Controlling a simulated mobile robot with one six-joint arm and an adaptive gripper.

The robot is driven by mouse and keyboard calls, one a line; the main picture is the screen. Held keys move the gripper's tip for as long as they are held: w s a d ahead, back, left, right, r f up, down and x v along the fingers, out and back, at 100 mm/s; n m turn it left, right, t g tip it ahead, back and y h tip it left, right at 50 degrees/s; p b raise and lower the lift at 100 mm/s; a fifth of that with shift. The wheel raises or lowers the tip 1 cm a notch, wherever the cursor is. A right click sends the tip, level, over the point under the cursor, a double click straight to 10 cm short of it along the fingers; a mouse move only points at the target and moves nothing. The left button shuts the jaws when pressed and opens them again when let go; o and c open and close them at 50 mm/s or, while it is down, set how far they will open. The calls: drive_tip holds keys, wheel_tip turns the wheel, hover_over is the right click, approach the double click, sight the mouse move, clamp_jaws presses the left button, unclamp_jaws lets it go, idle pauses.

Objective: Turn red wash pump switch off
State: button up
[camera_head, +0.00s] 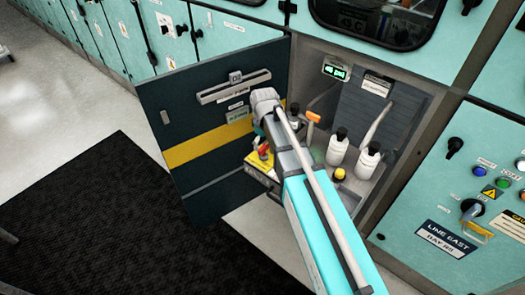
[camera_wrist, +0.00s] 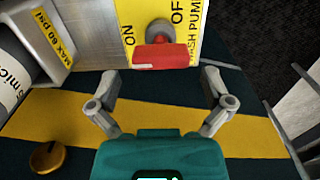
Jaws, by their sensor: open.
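The red wash pump switch (camera_wrist: 165,59) is at the top centre of the wrist view. Its red handle lies crosswise below a grey round pivot, on a yellow plate (camera_wrist: 187,50) marked ON, OFF and WASH PUMP. ON is left of the handle and OFF is above it. I cannot tell which label the handle points at. My gripper (camera_wrist: 160,80) is open and empty, its fingers spread either side of the handle and slightly nearer the camera; no contact is clear. In the head view the red switch (camera_head: 264,149) shows small beside my arm, and my fingers are hidden.
The dark cabinet door (camera_head: 200,115) with a yellow stripe stands open at left. Inside the bay are white bottles (camera_head: 338,148), an orange-topped handle (camera_head: 313,117) and a yellow knob (camera_head: 340,173). A brass knob (camera_wrist: 47,157) is at lower left in the wrist view.

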sight(264, 152)
drive_tip(key=shift+f+b, duration=0.9)
drive_tip(key=shift+f, duration=0.25)
drive_tip(key=shift+c, duration=0.3)
drive_tip(key=c, duration=0.9)
drive_tip(key=shift+a, duration=0.15)
